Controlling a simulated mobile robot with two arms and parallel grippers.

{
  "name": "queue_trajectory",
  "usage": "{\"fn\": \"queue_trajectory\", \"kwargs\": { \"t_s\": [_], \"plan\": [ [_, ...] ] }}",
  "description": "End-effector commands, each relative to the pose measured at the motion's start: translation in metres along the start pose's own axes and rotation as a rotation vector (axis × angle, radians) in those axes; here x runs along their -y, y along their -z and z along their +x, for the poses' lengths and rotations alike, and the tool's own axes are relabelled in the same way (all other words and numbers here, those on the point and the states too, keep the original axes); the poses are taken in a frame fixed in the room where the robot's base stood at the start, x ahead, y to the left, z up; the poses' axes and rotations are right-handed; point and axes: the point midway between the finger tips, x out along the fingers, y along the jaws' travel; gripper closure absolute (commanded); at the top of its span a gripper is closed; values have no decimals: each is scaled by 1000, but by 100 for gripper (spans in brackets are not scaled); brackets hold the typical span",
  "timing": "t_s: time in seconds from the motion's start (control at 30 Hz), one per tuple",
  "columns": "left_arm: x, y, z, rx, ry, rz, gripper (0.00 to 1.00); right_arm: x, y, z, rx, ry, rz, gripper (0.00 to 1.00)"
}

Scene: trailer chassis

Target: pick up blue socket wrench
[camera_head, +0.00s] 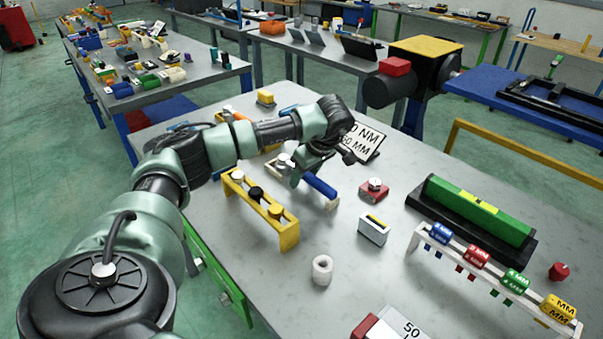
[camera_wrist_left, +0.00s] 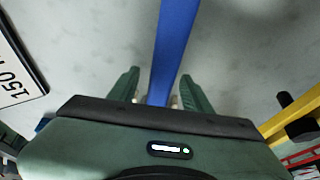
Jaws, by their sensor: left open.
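The blue socket wrench, a long blue bar (camera_head: 320,185), slants across a small pale holder on the grey table in the head view. In the left wrist view the blue bar (camera_wrist_left: 174,45) runs from the top edge down between my fingers. My left gripper (camera_wrist_left: 161,92) is open, with one green finger on each side of the bar and visible gaps to it. In the head view my left gripper (camera_head: 312,158) is just above the wrench and partly hides it. The wrench's far end is hidden behind the gripper. My right gripper is not in view.
A yellow rack (camera_head: 262,208) with dark and metal sockets stands close by at the left. A sign (camera_head: 363,142) stands behind the gripper. A red block with a metal part (camera_head: 374,189), a white box (camera_head: 374,229) and a white roll (camera_head: 322,269) stand nearby.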

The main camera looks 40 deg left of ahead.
Motion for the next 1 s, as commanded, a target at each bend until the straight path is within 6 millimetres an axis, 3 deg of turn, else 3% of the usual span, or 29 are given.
{"fn": "queue_trajectory", "kwargs": {
  "t_s": [0.07,0.23,0.27,0.73,0.87,1.0],
  "plan": [
    [0,0,0,0,0,0,51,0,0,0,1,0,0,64],
    [0,0,0,0,0,0,98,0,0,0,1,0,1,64],
    [0,0,0,0,0,0,100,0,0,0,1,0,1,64],
    [-1,4,-9,0,-3,-2,100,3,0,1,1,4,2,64],
    [-1,10,-24,0,-6,-3,100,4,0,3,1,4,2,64],
    [-2,22,-52,-1,-9,-3,100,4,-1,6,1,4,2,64]
  ]
}}
